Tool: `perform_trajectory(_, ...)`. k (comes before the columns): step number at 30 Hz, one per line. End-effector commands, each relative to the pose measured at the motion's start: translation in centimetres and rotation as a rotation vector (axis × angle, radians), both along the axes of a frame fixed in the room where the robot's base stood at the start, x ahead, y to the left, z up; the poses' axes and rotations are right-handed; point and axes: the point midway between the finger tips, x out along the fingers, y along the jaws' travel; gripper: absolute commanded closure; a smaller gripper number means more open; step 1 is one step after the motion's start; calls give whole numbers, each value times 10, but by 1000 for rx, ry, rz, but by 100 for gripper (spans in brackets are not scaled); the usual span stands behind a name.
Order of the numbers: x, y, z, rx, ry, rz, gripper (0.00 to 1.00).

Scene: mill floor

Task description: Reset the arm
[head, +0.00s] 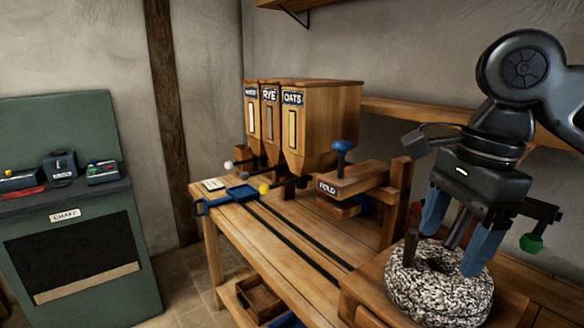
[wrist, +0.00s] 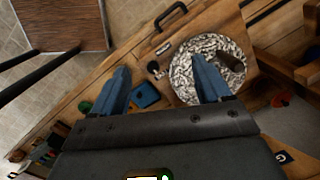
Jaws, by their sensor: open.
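My gripper (head: 456,238) is open at the right of the head view, pointing down over a round speckled grey-white stone (head: 440,297) with a hole in its top. One blue finger overlaps the stone's right side in the picture; the other is above its back left edge. I cannot tell whether either finger touches it. A dark peg (head: 411,246) stands at the stone's left edge. In the wrist view the gripper (wrist: 162,70) shows its two fingers apart with nothing held between them. The stone (wrist: 181,84) lies behind the right finger there.
A green cabinet marked CHAFF (head: 70,225) stands left. Open floor lies between cabinet and bench.

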Motion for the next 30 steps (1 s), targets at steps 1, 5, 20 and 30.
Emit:
perform_trajectory(1, 1, 7, -3, 24, -8, 17, 23)
perform_trajectory(5, 3, 27, -10, 99, -44, 67, 23)
perform_trajectory(20, 14, 152, -31, 597, -400, 319, 23)
perform_trajectory(30, 12, 201, -42, 833, -810, 318, 23)
